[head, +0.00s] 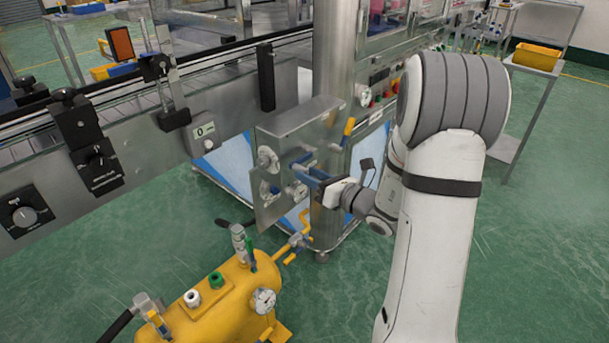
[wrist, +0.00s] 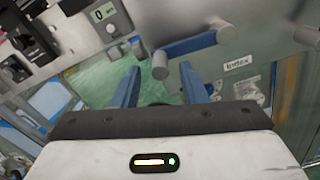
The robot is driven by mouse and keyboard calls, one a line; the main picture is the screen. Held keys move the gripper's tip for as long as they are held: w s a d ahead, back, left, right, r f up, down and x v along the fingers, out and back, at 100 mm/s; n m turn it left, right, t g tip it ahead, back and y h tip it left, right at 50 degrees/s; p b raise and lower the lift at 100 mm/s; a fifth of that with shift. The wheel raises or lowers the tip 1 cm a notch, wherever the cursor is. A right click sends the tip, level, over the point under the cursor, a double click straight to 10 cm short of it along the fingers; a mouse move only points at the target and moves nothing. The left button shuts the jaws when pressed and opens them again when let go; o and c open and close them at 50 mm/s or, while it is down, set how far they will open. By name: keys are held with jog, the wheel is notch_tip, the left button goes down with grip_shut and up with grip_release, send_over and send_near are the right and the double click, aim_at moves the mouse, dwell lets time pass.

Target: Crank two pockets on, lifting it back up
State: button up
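The index crank shows in the wrist view as a blue arm (wrist: 190,45) running from a round grey hub at upper right to a grey cylindrical handle (wrist: 160,66) at lower left. A label reading "Index" (wrist: 238,65) is on the panel below the hub. My gripper (wrist: 161,56) has its two blue fingers spread wide, with the handle between their tips and visible gaps on both sides. In the head view my gripper (head: 303,174) is at the front of the grey crank box (head: 290,130); the handle is hard to make out there.
A small display (head: 204,131) reading 0 is on the conveyor's side (head: 150,150). A steel column (head: 335,60) stands behind the box. A yellow tank (head: 225,300) with valves and a gauge stands below on the left. Green floor is open at lower right.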

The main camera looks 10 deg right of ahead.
jog(key=shift+x, duration=1.15)
jog(key=shift+s, duration=0.1)
grip_shut()
